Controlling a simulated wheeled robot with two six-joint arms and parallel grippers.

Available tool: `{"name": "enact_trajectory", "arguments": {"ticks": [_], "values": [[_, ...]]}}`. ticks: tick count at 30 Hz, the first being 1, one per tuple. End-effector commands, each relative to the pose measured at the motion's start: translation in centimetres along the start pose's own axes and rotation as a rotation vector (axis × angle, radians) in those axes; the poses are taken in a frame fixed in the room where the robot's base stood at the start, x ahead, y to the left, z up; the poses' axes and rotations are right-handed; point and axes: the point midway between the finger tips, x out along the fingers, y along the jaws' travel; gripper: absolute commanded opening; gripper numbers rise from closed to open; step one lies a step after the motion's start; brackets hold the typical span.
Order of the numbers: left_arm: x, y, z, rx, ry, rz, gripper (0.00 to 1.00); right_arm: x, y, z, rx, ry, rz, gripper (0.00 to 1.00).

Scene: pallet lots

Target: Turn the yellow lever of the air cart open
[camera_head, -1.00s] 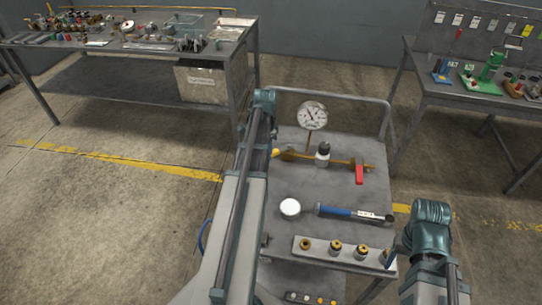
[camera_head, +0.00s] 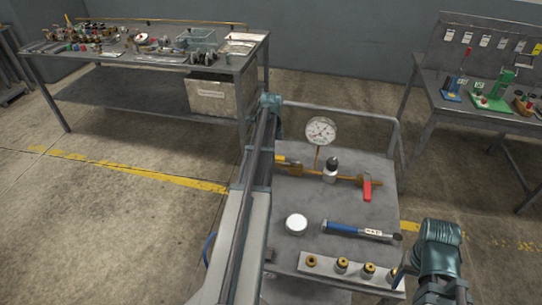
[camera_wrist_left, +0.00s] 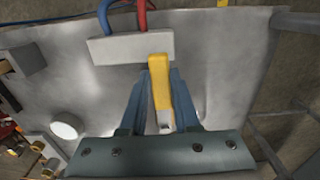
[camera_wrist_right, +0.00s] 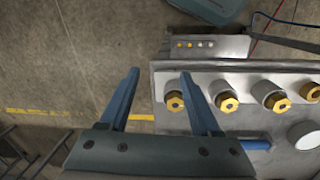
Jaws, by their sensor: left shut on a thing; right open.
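The yellow lever (camera_wrist_left: 159,80) stands between the blue fingers of my left gripper (camera_wrist_left: 161,100), which is shut on it. In the left wrist view it points up the picture toward a pale block (camera_wrist_left: 130,48) with blue and red hoses. In the head view only the lever's yellow end (camera_head: 281,158) shows beside my left arm, which hides the rest and the left fingers. The air cart (camera_head: 330,210) carries a brass pipe with a round gauge (camera_head: 321,131) and a red handle (camera_head: 367,189). My right gripper (camera_wrist_right: 159,75) is open and empty near the cart's front edge.
A blue-handled tool (camera_head: 355,230), a round white-faced part (camera_head: 296,225) and a rail with several brass fittings (camera_head: 325,266) are on the cart. A cluttered table (camera_head: 150,65) stands back left, and a workbench (camera_head: 480,110) back right. Floor is free at left.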

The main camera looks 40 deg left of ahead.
Motion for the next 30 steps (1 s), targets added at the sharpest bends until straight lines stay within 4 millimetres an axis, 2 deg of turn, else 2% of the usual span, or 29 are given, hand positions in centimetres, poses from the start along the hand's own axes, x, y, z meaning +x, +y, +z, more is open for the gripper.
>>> {"name": "enact_trajectory", "arguments": {"ticks": [18, 19, 23, 24, 30], "values": [[-0.02, -0.50, -0.04, 0.038, 0.000, -0.003, 0.00, -0.02, 0.00, 0.00, 0.000, 0.000, 0.000, 0.64], [-0.02, -0.50, -0.05, 0.038, 0.000, -0.003, 0.33, -0.02, 0.00, 0.00, 0.000, 0.000, 0.000, 0.64], [-0.02, -0.47, -0.05, 0.037, 0.000, -0.002, 0.57, -0.02, 0.00, 0.00, 0.000, 0.000, 0.000, 0.64], [-0.01, -0.45, -0.04, 0.036, 0.000, -0.002, 0.60, -0.01, 0.00, 0.00, 0.000, 0.000, 0.000, 0.64], [-0.01, -0.39, -0.04, 0.035, 0.000, -0.001, 0.60, -0.01, 0.00, 0.00, 0.000, 0.000, 0.000, 0.64]]}}
